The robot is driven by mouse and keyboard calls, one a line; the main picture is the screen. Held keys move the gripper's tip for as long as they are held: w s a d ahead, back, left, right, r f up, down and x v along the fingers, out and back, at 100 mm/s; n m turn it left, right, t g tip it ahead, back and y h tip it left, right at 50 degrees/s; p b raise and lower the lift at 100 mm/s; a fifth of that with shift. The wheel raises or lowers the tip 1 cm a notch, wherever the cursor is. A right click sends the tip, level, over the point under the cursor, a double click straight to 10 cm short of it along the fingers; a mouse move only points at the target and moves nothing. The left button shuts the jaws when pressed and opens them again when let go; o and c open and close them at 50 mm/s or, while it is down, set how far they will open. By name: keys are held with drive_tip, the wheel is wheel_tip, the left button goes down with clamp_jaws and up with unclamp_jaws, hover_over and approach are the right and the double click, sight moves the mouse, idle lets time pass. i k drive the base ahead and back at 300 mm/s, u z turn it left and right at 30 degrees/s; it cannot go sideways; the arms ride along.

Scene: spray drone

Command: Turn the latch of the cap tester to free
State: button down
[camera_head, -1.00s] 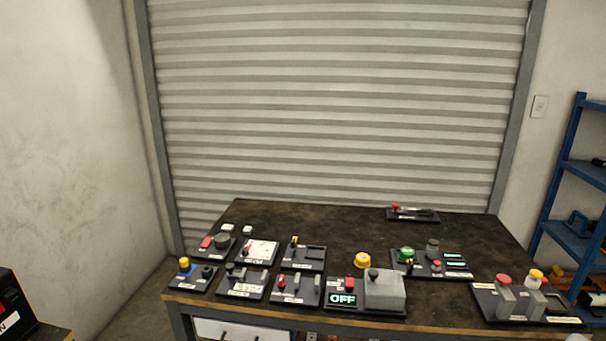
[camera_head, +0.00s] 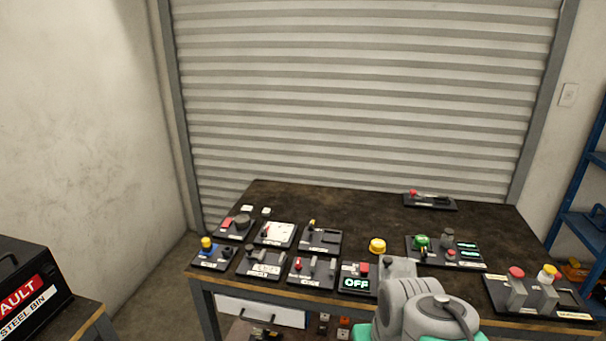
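Several dark tester boards stand on the brown workbench (camera_head: 370,205); their labels are too small to read, so I cannot tell for sure which is the cap tester. One board (camera_head: 470,264) at the right middle bears a green round cap (camera_head: 421,241), a grey cylinder (camera_head: 447,234) and small green displays. Another board (camera_head: 565,305) at the right front has grey posts with a red knob (camera_head: 516,272) and a yellow-and-white knob (camera_head: 548,272). No latch position can be made out. My gripper is not in view; only my grey and teal arm shows at the bottom.
A lit OFF panel (camera_head: 356,284) is partly behind my arm. A loose yellow cap (camera_head: 377,246) sits on the bench. Several small boards fill the left side. A black fault bin (camera_head: 35,285) stands at left, a blue shelf (camera_head: 580,220) at right. The bench's back middle is clear.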

sight(424, 255)
drive_tip(key=z, duration=0.5)
drive_tip(key=i, duration=1)
drive_tip(key=z, duration=0.05)
